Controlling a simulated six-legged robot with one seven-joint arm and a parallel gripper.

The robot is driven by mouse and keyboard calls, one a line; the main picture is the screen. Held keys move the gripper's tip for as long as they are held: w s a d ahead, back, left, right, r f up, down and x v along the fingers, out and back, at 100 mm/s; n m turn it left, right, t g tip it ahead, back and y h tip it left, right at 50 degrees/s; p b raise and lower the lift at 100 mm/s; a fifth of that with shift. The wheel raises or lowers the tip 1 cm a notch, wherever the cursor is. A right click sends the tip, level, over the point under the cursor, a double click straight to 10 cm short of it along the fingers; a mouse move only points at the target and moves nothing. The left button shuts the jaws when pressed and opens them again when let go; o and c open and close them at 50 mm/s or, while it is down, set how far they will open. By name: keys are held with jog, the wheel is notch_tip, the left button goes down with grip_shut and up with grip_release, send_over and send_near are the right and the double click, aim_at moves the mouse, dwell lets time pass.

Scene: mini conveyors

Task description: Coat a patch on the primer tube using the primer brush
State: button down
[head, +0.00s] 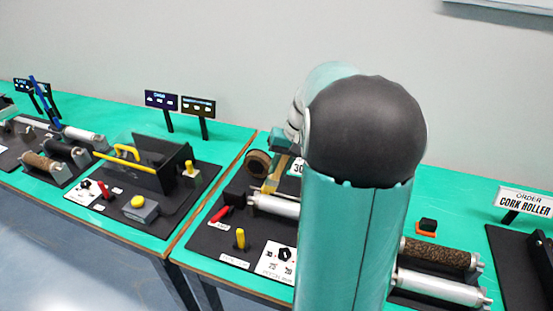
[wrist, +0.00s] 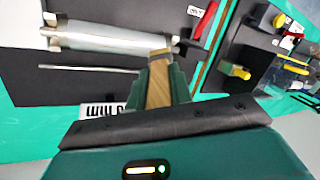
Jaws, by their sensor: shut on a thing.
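My gripper (wrist: 160,80) is shut on the primer brush (wrist: 158,88), whose wooden handle shows between the two green fingers in the wrist view. The brush's tip is at the right end of the silver primer tube (wrist: 110,38); I cannot tell whether it touches. In the head view the brush (head: 272,180) points down at the left end of the primer tube (head: 275,206), which lies on a dark board. My arm hides the tube's right part and most of my gripper there.
A red handle (head: 222,213), a yellow knob (head: 240,238) and a dial plate (head: 277,262) sit in front of the tube. A brown roll (head: 257,163) stands behind. A cork roller (head: 438,253) lies to the right. Another bench section with a black guard box (head: 160,160) is left.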

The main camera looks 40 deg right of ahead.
notch_tip(320, 180, down, 2)
jog(key=shift+f, duration=0.2)
jog(key=s+d, duration=0.2)
jog(key=s, duration=0.2)
jog(key=shift+w+a+f, duration=0.1)
jog(key=shift+w+a, duration=0.2)
jog(key=shift+w, duration=0.4)
jog(key=shift+w+a, duration=0.35)
jog(key=shift+w, duration=0.3)
jog(key=shift+w+a+f, duration=0.1)
jog(key=shift+w+a, duration=0.2)
jog(key=shift+w, duration=0.4)
jog(key=shift+w+a+r, duration=0.1)
jog(key=shift+w+r, duration=0.05)
jog(key=shift+r, duration=0.1)
jog(key=shift+s+r, duration=0.2)
jog(key=shift+r, duration=0.75)
jog(key=shift+w+r, duration=0.1)
jog(key=shift+r, duration=2.7)
